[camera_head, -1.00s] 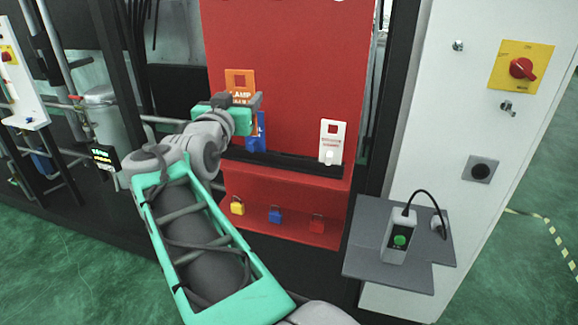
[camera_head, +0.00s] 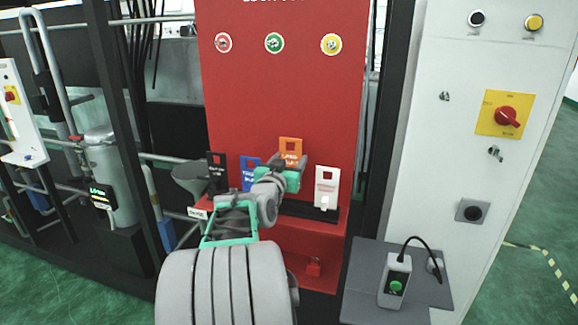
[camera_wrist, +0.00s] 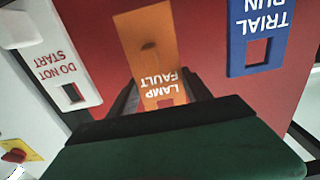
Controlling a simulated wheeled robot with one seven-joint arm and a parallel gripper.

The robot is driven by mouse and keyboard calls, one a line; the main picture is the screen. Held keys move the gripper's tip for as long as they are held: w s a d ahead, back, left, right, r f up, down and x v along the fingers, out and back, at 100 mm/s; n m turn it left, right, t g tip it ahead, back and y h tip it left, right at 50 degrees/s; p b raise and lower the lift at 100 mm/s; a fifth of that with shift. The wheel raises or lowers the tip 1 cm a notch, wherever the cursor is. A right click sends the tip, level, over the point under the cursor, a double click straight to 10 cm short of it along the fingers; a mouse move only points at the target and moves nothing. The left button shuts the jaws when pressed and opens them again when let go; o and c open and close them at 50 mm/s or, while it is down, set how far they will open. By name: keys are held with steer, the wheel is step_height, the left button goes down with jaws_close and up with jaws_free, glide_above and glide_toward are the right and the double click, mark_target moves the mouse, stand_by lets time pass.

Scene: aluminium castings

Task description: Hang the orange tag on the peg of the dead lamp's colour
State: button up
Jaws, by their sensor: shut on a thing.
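The orange tag (camera_head: 291,146), lettered LAMP FAULT, is upright in front of the red board (camera_head: 280,100), above the tag rack. In the wrist view my gripper (camera_wrist: 160,92) is shut on the lower part of the orange tag (camera_wrist: 150,45), its fingers at either side. My gripper also shows in the head view (camera_head: 289,165). Three round peg markers are above it on the board: red (camera_head: 223,42), green (camera_head: 274,43) and yellow (camera_head: 331,44). On the white cabinet are a dark-centred lamp or button (camera_head: 477,18) and a yellow one (camera_head: 533,22); I cannot tell which is lit.
A black tag (camera_head: 216,165), blue tag (camera_head: 250,170) and white tag (camera_head: 326,186) stand along the rack. A grey shelf (camera_head: 360,270) with a green-button box (camera_head: 395,282) juts out at right. The board between tag and pegs is clear.

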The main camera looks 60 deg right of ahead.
step_height(320, 180, down, 2)
steer(key=shift+f, duration=0.15)
steer(key=shift+f+b, duration=0.6)
steer(key=shift+b, duration=0.35)
steer(key=o, duration=1.5)
steer(key=shift+r, duration=0.1)
